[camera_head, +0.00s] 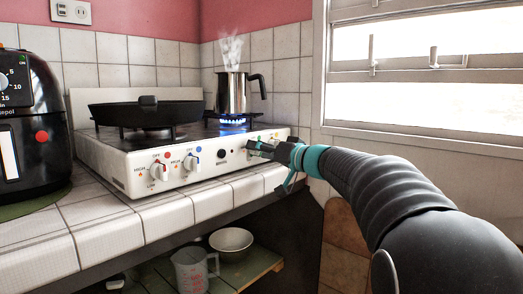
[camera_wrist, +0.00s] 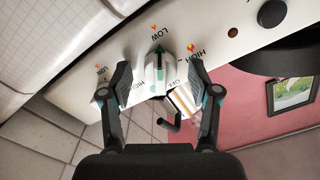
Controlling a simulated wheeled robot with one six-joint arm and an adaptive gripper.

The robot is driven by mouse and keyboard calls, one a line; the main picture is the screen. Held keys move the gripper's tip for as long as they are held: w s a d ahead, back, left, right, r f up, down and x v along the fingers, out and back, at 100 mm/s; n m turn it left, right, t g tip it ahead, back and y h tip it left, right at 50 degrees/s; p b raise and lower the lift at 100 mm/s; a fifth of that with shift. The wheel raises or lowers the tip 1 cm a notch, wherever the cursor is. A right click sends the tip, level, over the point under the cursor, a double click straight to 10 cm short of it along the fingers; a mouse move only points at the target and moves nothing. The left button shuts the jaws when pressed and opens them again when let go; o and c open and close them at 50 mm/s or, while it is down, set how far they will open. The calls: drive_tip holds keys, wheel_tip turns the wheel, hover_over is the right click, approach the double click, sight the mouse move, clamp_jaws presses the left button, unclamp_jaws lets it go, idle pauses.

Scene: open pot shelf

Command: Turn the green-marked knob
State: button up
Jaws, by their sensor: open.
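The green-marked knob (camera_wrist: 159,66) is a white knob on the stove's front panel, with a green pointer aimed near the LOW mark in the wrist view. My gripper (camera_wrist: 160,70) is open, with one finger on each side of the knob and a visible gap to each. In the head view my gripper (camera_head: 262,148) is at the right end of the stove front (camera_head: 125,171) and mostly hides this knob. A steel pot (camera_head: 232,94) steams over a lit blue flame at the right burner.
A red-marked knob (camera_head: 159,172), a blue-marked knob (camera_head: 191,162) and a black button (camera_head: 221,153) sit left of my gripper. A black pan (camera_head: 145,112) stands on the left burner. An air fryer (camera_head: 30,120) stands far left. Bowls are on the shelf below.

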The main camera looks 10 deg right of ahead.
drive_tip(key=c, duration=1.2)
drive_tip(key=shift+o, duration=0.2)
